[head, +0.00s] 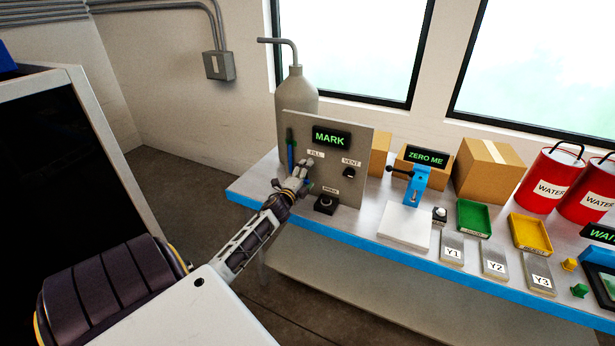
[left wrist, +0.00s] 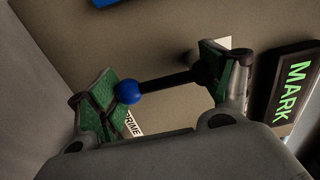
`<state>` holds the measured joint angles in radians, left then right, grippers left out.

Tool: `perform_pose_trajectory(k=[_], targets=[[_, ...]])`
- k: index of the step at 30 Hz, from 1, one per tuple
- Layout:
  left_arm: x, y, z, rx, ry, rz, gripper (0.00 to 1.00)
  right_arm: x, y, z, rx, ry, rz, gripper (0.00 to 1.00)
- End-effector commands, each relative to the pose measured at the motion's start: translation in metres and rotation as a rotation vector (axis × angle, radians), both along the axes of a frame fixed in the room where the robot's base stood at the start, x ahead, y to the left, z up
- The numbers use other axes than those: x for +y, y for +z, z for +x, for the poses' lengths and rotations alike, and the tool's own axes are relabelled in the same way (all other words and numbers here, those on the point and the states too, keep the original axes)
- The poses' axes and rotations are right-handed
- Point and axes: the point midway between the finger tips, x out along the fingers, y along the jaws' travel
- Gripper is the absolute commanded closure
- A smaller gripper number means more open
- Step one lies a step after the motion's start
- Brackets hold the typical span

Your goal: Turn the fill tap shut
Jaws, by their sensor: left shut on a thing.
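The grey control panel (head: 357,131) stands at the left end of the bench, with a green "MARK" display (head: 331,138) and a "FILL" label (head: 315,154). My left gripper (head: 302,171) is at the panel just below that label and hides the fill tap in the head view. In the left wrist view, the fill tap (left wrist: 168,83) shows as a black lever with a blue ball end (left wrist: 129,92). My left gripper (left wrist: 165,87) is shut on it, with green pads at either end of the lever. My right gripper is not in view.
A "VENT" knob (head: 349,173) is right of the tap, and a black "PRIME" control (head: 325,204) sits below. A grey bottle (head: 296,92) stands behind the panel. A blue stand (head: 420,184), green tray (head: 474,218) and yellow tray (head: 530,234) are farther right.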

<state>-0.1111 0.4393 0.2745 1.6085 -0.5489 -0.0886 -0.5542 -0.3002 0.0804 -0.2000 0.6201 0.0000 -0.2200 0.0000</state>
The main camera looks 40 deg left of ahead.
Motion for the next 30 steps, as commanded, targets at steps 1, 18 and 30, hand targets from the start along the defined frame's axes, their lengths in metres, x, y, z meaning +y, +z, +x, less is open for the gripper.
perform_pose_trajectory(k=[1, 18, 30], targets=[[0.0044, 0.0153, 0.0024, -0.018, 0.001, 0.019, 0.63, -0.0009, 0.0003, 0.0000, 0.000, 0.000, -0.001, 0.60], [0.0052, 0.0153, 0.0021, -0.010, 0.002, 0.046, 0.11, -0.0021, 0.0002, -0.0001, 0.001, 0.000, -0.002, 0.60], [0.0036, 0.0082, 0.0008, -0.001, 0.002, 0.037, 0.02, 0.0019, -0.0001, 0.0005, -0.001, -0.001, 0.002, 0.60]])
